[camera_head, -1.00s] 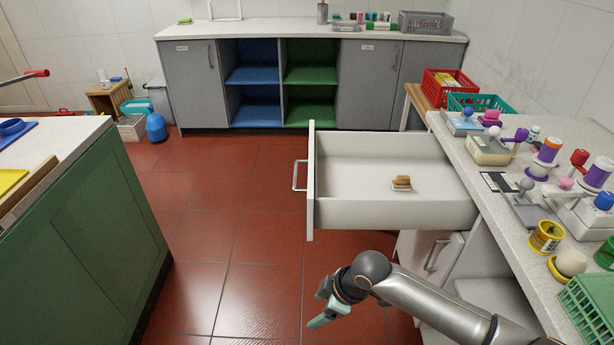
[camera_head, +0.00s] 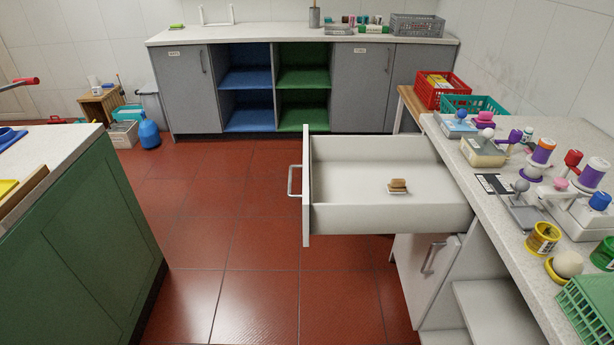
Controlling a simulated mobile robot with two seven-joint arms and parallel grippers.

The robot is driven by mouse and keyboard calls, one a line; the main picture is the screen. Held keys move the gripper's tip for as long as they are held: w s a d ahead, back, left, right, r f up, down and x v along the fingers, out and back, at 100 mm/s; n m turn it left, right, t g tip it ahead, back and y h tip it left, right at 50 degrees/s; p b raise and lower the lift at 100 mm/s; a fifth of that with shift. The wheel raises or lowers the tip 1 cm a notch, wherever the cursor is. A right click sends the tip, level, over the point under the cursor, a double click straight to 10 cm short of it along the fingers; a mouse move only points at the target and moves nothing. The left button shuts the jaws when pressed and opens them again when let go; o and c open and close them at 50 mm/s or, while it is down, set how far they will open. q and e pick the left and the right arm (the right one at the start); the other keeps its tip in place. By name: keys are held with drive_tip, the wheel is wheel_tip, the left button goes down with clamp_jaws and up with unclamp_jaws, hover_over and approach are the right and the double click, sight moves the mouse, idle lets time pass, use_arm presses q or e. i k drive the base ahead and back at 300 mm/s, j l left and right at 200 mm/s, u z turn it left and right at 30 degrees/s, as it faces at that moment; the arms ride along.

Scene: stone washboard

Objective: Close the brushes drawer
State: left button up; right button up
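The white drawer (camera_head: 350,216) is pulled far out from under the right-hand counter. Its front panel (camera_head: 307,190) faces left and carries a metal bar handle (camera_head: 294,181). A small brown-and-white brush or block (camera_head: 397,186) lies on the drawer floor, toward the counter side. The rest of the drawer floor is bare. Neither of my grippers shows in the current view.
A cabinet door (camera_head: 428,275) below the drawer stands partly open, with shelves beside it. The right counter (camera_head: 480,178) is crowded with tools and jars. A green island (camera_head: 90,225) stands at left. Red floor (camera_head: 230,230) between is clear.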

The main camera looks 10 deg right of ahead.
sight(347, 179)
drive_tip(key=i+j+z, duration=0.3)
drive_tip(key=i+z, duration=0.15)
drive_tip(key=i, duration=0.25)
drive_tip(key=i+j+z, duration=0.5)
drive_tip(key=i+j, duration=0.05)
drive_tip(key=i, duration=0.1)
